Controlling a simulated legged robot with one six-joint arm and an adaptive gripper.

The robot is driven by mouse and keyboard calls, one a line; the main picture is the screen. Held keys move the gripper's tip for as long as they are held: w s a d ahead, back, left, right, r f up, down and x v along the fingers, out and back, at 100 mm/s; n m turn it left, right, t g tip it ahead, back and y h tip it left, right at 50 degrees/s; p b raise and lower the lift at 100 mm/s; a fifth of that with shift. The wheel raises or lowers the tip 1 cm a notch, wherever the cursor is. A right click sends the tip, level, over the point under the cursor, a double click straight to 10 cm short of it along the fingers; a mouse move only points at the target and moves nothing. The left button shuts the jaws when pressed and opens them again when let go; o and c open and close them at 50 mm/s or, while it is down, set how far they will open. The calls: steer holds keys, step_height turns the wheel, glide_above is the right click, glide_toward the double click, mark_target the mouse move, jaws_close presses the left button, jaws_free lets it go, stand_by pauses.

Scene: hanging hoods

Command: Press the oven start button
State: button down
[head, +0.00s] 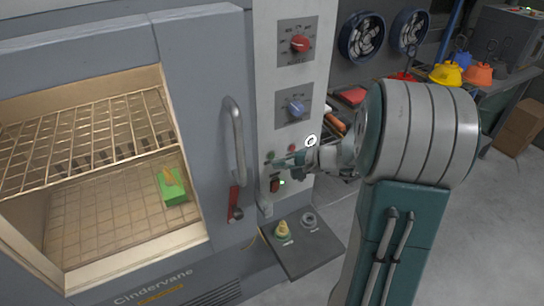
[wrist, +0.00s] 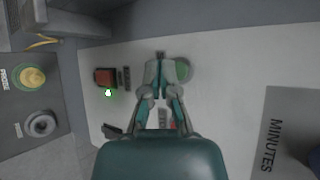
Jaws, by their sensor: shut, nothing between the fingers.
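The grey oven (head: 200,90) stands at the left, with a pale control panel (head: 263,80) on its right side. A round green button (head: 270,156) sits low on the panel, and it also shows in the wrist view (wrist: 184,70). I cannot read a start label on it. My gripper (head: 279,162) is shut and empty, its tips at the panel beside the green button. In the wrist view my gripper (wrist: 161,66) overlaps the button's edge; I cannot tell if it touches. A red button (head: 291,148) lies just right of the green one.
A red switch (head: 275,186) with a lit green lamp (head: 282,182) is below. Red (head: 300,43) and blue (head: 295,108) knobs are above. The oven handle (head: 237,140) stands out left of the panel. A small shelf (head: 305,252) holds two round pieces below.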

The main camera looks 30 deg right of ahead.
steer(key=shift+w, duration=0.4)
steer(key=shift+w+r, duration=0.1)
steer(key=shift+w, duration=0.25)
stand_by(0.8)
steer(key=shift+s, duration=0.8)
steer(key=s, duration=0.5)
stand_by(0.4)
stand_by(0.6)
